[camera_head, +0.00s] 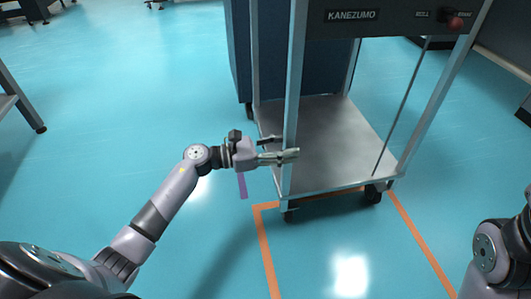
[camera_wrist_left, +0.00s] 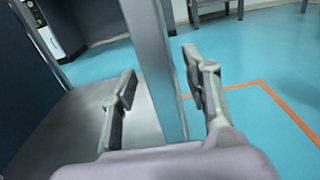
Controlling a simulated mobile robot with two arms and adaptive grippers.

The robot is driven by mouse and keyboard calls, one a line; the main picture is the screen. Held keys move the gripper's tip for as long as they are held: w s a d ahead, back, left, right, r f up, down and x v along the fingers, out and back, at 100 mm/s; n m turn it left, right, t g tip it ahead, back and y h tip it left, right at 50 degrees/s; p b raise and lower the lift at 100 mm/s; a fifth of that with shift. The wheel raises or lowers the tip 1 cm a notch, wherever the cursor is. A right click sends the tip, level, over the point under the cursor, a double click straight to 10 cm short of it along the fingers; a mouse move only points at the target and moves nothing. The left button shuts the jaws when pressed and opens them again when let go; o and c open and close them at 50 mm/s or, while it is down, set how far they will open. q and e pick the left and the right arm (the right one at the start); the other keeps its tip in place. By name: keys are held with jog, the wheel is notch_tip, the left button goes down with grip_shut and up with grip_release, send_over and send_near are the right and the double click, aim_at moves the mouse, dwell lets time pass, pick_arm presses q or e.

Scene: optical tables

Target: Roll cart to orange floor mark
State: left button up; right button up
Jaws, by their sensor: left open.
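The cart (camera_head: 340,135) is a grey metal frame with a low shelf, a dark top panel marked KANEZUMO and black casters. The orange floor mark (camera_head: 265,250) is a taped outline on the near side of the cart. Its far line passes at the cart's near edge, and most of the outline is empty floor. It also shows in the left wrist view (camera_wrist_left: 290,110). My left gripper (camera_head: 280,149) is open at the cart's near left post (camera_head: 294,80). In the left wrist view the post (camera_wrist_left: 153,65) stands between the open fingers (camera_wrist_left: 160,75). My right gripper is out of view.
A dark blue cabinet (camera_head: 322,50) stands behind the cart. A table edge (camera_head: 8,100) is at the far left, and dark furniture (camera_head: 505,45) at the right.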

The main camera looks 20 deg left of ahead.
pick_arm(q)
jog(key=shift+x, duration=0.95)
jog(key=shift+c, duration=0.4)
grip_shut()
